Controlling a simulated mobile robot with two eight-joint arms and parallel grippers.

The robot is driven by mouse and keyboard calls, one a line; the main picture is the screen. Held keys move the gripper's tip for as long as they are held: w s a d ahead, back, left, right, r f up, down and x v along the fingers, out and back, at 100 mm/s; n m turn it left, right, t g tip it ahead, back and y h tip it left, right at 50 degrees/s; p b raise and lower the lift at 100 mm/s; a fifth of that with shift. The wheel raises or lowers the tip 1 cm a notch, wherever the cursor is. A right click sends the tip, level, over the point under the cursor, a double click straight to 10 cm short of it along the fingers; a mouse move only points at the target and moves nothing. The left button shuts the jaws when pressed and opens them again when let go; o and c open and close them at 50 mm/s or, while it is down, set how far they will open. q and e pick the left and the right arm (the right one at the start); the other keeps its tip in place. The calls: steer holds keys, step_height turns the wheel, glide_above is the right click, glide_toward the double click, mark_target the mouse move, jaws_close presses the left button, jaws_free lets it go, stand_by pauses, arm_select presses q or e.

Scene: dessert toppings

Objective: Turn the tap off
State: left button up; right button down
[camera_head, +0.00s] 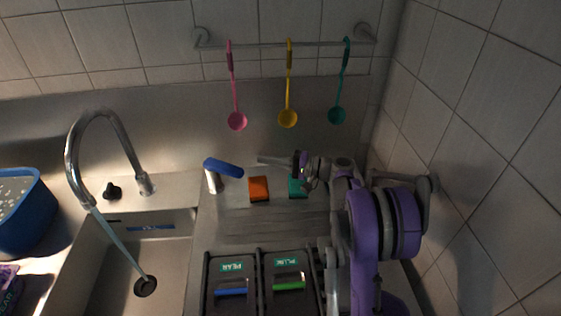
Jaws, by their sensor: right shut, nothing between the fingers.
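The metal gooseneck tap (101,115) stands at the back of the sink on the left. A pale stream of water (118,240) runs from its spout down to the drain. A small black knob (112,190) sits on the ledge beside the tap's base. A blue lever-like handle (223,167) on a short pale post stands right of the tap. My left gripper is out of view.
An orange sponge (259,189) and a teal block (297,188) lie below my right gripper. Two labelled dark containers (247,252) stand in front. Pink, yellow and teal ladles hang from the rail (265,45). A blue tub (30,225) stands left of the sink (180,268). A tiled wall bounds the right.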

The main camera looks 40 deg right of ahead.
mark_target(243, 174)
steer(key=shift+x, duration=1.1)
steer(key=a, duration=0.1)
steer(key=s+a, duration=0.1)
steer(key=a, duration=0.1)
steer(key=shift+r, duration=0.1)
steer(key=shift+s+a+p, duration=0.2)
steer(key=shift+a+p, duration=0.1)
steer(key=shift+a, duration=0.1)
steer(key=shift+s+a+b, duration=0.4)
steer(key=shift+s+a, duration=0.5)
steer(key=shift+a, duration=0.15)
steer(key=shift+s+a, duration=0.25)
steer(key=shift+a, duration=0.05)
steer(key=shift+d, duration=0.15)
